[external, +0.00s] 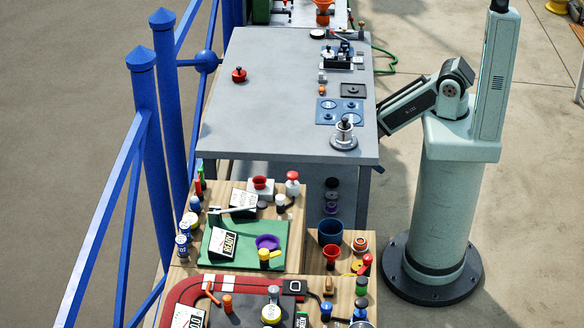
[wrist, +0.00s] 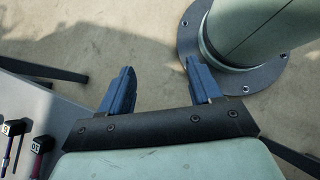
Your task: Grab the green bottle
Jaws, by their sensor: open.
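My gripper (wrist: 160,66) shows in the wrist view with its two blue fingers spread apart and nothing between them. It points down at bare floor beside my base. In the external view the gripper is hidden; my arm reaches left and down behind the right edge of the grey table. I cannot make out a clear green bottle. A small green-topped item (external: 362,285) stands at the right of the lower wooden surface in the external view, but it is too small to tell if it is a bottle. Nothing green of that kind shows in the wrist view.
The grey table (external: 275,100) is mostly clear, with a red knob (external: 239,75) and a blue panel (external: 340,111). A green board (external: 222,258), a blue cup (external: 330,232) and several small items crowd the wooden surfaces. Blue railings (external: 150,150) stand left.

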